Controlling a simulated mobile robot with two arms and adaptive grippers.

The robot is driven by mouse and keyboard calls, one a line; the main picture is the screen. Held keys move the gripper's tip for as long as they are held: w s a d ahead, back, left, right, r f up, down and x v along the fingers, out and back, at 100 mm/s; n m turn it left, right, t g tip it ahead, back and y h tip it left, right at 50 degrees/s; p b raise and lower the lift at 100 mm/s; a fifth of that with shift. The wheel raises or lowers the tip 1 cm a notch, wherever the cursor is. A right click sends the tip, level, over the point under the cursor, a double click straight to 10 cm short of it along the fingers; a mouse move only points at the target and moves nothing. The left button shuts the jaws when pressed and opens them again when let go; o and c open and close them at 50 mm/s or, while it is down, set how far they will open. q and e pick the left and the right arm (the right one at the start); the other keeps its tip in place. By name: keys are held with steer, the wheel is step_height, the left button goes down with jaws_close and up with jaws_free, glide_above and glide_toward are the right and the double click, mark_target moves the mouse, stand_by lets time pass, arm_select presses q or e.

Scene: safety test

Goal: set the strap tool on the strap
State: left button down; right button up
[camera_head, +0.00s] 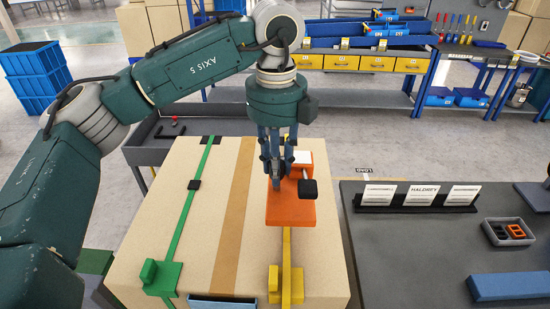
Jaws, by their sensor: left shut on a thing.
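The orange strap tool (291,213), with a black knob at its right side, is over the cardboard box (205,262). My left gripper (279,186) comes down from above and is shut on the tool. The yellow strap (286,243) runs out from under the tool's near edge to a yellow buckle (286,284) at the box's front. The tool hides the strap's farther part. I cannot tell whether the tool touches the strap or hovers above it. A green strap (184,222) lies across the left of the box. My right gripper is not in view.
A dark table (410,250) stands right of the box, with a label stand (420,197), a small grey bin (508,232) and a blue block (510,286). A grey tray (150,150) is behind the box. A workbench with yellow drawers (340,62) stands farther back.

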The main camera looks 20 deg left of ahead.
mark_target(275, 191)
arm_select(q)
steer(key=shift+s+a+f+b, duration=0.1)
steer(key=shift+a+f+b, duration=0.25)
steer(key=shift+a+f, duration=0.15)
steer(key=shift+f, duration=0.25)
steer(key=shift+d+f+b, duration=0.3)
steer(key=shift+f+b, duration=0.2)
steer(key=shift+f, duration=0.15)
steer(key=shift+f+b, duration=0.5)
steer(key=shift+f, duration=0.45)
steer(key=shift+f+b, duration=0.6)
steer(key=shift+f, duration=0.6)
steer(key=shift+f+b, duration=0.35)
steer(key=shift+f, duration=0.05)
steer(key=shift+f+b, duration=0.45)
steer(key=shift+f, duration=0.3)
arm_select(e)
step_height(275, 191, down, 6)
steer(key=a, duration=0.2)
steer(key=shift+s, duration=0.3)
